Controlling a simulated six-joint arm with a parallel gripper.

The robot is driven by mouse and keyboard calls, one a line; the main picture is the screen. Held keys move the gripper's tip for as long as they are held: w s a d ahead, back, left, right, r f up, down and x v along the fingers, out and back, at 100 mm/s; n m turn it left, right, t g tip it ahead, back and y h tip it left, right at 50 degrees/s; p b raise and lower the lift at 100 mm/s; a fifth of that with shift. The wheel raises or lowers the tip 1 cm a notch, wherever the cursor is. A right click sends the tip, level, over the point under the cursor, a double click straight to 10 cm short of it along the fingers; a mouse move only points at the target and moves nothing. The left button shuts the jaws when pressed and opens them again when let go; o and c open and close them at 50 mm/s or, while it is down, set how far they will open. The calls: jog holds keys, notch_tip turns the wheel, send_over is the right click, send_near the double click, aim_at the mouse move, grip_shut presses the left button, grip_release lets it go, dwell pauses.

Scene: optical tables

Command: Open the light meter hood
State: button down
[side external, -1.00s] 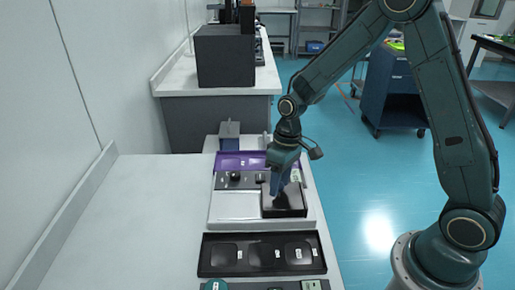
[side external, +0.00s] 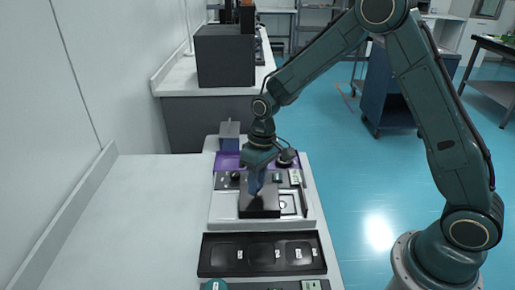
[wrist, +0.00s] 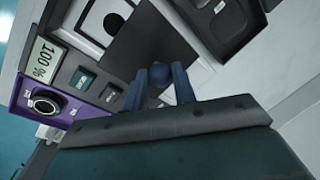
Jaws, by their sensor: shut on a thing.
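The light meter hood (side external: 259,207) is a black sliding cover on the light-coloured meter body (side external: 228,222). It sits over the middle-left part of the meter, and a white-framed sensor window (side external: 289,204) shows uncovered to its right. In the wrist view the dark hood (wrist: 150,38) lies beside the white-framed window with a dark round centre (wrist: 114,22). My gripper (side external: 256,190) points down onto the hood. In the wrist view its two blue fingers (wrist: 159,80) are shut around the hood's rounded knob (wrist: 160,73).
A black tray (side external: 205,258) with several recesses lies in front of the meter. A purple tray (side external: 228,160) lies behind it. The bench at left (side external: 130,220) is clear.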

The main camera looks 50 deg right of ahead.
jog(key=w+a, duration=0.4)
jog(key=shift+w+r, duration=0.1)
jog(key=shift+w, duration=0.1)
jog(key=shift+a, duration=0.1)
jog(key=c, duration=1.1)
grip_release()
jog(key=shift+c, duration=0.2)
jog(key=shift+s, duration=0.1)
notch_tip(320, 180, up, 14)
jog(key=d, duration=0.2)
jog(key=shift+w+d+f, duration=0.25)
jog(key=shift+d, duration=0.1)
